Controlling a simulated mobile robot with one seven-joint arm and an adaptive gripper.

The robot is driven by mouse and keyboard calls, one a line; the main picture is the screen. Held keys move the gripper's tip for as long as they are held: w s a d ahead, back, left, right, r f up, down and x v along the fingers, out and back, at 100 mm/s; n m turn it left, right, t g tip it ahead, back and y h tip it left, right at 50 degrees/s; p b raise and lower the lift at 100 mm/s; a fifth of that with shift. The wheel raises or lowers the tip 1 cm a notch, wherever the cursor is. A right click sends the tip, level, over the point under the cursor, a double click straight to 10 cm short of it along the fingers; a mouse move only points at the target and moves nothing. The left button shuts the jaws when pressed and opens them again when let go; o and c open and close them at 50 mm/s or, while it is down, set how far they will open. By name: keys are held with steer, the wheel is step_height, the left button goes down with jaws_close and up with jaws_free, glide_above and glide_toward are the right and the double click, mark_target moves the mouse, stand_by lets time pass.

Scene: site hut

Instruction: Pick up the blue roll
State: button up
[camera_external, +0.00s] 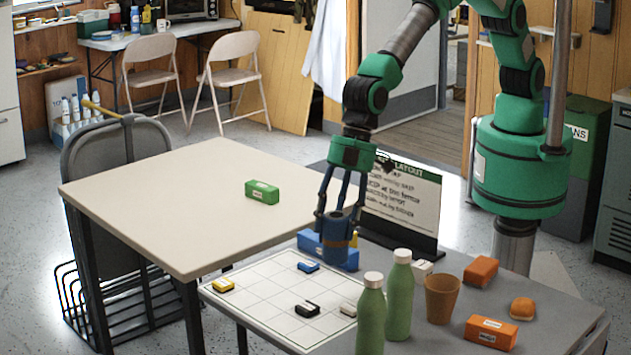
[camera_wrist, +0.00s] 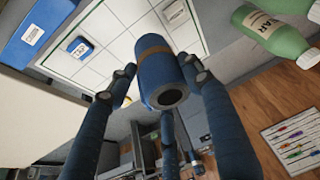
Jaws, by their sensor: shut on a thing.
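The blue roll (camera_external: 336,248) has a brown band around it and a dark hole in its end. My gripper (camera_external: 338,212) is shut on it from above, near the back edge of the grey table. In the wrist view the roll (camera_wrist: 156,60) sits between the fingers of my gripper (camera_wrist: 160,82), with its open end facing the camera. It looks upright in the external view. Its lower end overlaps a blue box (camera_external: 310,243) behind it, and I cannot tell how far it is above the table.
A white grid board (camera_external: 262,290) with small blocks lies in front. Two green bottles (camera_external: 371,318), a brown cup (camera_external: 441,298) and orange items (camera_external: 491,332) stand to the right. A sign (camera_external: 403,200) stands behind. The beige table (camera_external: 180,200) holds a green box (camera_external: 262,192) and is mostly clear.

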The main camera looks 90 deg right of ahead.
steer(key=shift+r, duration=0.3)
steer(key=shift+s+d, duration=0.1)
steer(key=shift+s, duration=0.05)
stand_by(0.4)
